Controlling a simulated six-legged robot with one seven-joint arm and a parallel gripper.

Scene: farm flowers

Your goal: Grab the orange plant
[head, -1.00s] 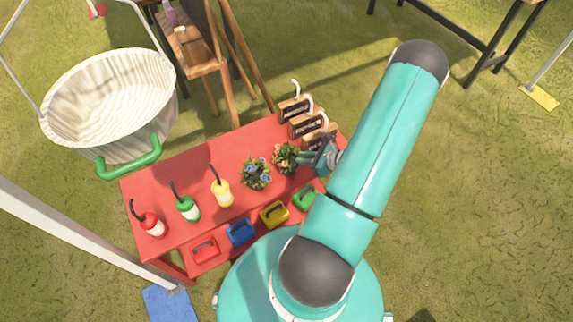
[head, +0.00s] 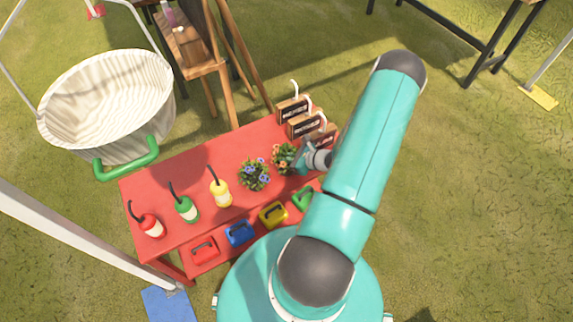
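The orange plant (head: 283,157) is a small leafy plant with orange flowers. It stands toward the right end of the red table (head: 160,193), just right of a similar plant with blue-violet flowers (head: 254,175). My gripper (head: 301,160) is at the right side of the orange plant, very close to it or touching its leaves. My arm comes in from the right above the table. The fingers are small and partly hidden by the wrist, so I cannot tell whether they are open or shut.
Coloured handled items (head: 240,232) sit on the lower front shelf. A white basket (head: 107,105) is at the back left.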

